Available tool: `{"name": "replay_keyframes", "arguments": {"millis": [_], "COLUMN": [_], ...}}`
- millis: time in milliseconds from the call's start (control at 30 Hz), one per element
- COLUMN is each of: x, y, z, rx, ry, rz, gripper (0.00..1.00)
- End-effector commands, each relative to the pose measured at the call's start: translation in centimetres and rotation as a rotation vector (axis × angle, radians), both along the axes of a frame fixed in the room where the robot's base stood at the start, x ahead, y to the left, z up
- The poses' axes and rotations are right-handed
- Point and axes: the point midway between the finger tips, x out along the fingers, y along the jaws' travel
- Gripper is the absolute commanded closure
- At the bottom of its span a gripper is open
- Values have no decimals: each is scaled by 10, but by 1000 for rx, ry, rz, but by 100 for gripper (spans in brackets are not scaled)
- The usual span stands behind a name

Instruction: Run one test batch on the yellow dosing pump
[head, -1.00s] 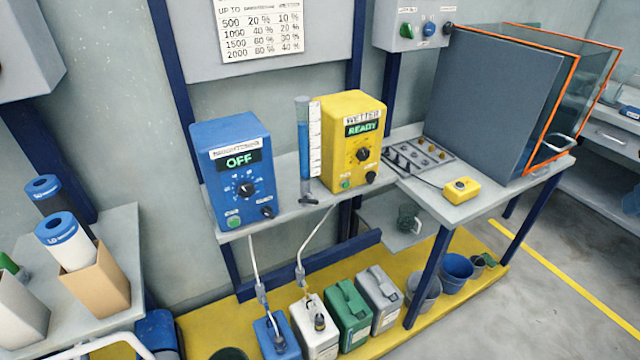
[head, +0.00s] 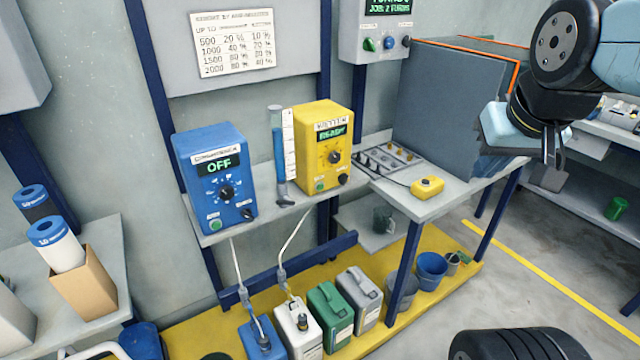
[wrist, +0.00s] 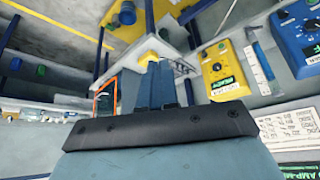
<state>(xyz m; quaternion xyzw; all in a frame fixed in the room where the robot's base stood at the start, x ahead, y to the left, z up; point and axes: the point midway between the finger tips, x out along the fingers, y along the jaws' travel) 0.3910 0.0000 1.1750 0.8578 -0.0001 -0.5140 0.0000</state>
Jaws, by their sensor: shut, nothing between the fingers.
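The yellow dosing pump (head: 323,147) stands on the grey bench shelf, its small display lit green and seeming to read READY. It has a dark knob in the middle of its face, a green button at lower left and a small dark knob at lower right. In the wrist view the yellow pump (wrist: 224,71) appears upside down at right, apart from my fingers. My gripper (head: 553,158) hangs at the upper right in the head view, away from the pump, shut and empty. In the wrist view its fingers (wrist: 157,85) are together.
A blue pump (head: 214,178) reading OFF stands left of the yellow one. A clear measuring tube (head: 280,150) is between them. A small yellow box (head: 427,187) with a button sits right. Several canisters (head: 300,325) stand on the yellow floor platform. A grey cabinet (head: 450,105) is near my gripper.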

Motion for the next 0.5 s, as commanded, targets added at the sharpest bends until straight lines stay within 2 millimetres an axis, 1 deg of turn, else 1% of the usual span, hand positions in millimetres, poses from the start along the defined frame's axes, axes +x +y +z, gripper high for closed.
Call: {"name": "replay_keyframes", "arguments": {"millis": [67,167,267,500], "x": [1,4,10,30], "y": [-1,-3,-6,-30], "z": [-1,-7,-19,-55], "rx": [-6,-42,-114,-384], "ry": [7,44,116,367], "rz": [6,31,82,282], "gripper": [100,100,100,100]}}
